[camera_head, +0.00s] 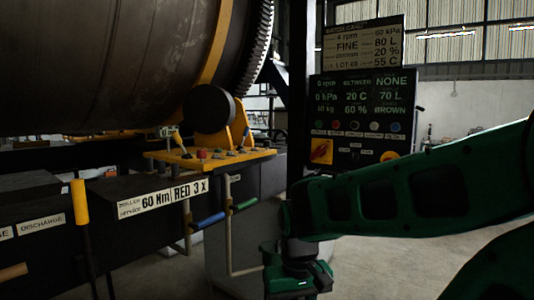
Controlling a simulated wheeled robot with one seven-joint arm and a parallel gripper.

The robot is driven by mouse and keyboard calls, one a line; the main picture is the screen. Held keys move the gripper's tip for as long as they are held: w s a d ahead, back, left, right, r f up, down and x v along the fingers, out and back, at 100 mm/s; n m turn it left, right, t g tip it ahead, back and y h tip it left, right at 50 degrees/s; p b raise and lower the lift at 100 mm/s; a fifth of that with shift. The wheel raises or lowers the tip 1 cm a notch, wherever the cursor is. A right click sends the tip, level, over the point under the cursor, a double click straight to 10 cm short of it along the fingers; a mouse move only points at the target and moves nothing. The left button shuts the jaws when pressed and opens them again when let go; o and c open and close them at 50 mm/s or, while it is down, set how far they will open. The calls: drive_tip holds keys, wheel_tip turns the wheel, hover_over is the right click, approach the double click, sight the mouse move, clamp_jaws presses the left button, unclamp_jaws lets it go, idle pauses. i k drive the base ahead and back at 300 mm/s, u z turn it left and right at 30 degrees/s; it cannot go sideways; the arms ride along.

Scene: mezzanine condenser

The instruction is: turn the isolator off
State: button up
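What looks like the isolator (321,151) is a yellow square plate with a red-orange rotary handle. It sits at the lower left of the black control panel (345,90). The handle appears slanted, but its markings are too small to read. My green arm reaches in from the right, below the panel. My gripper (297,284) hangs at the bottom of the view, well below the isolator and apart from it. Its fingers are dark and cut off by the lower edge, so I cannot see whether they are open.
A row of small buttons (352,125) and a second yellow plate with a red button (389,156) are on the panel. A yellow shelf (210,157) with a lever and buttons juts out left. Blue and green handles (208,221) stick out below it. A large drum fills the upper left.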

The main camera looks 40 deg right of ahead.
sight(320, 151)
drive_tip(key=z, duration=0.3)
drive_tip(key=i, duration=1.4)
drive_tip(key=z, duration=0.7)
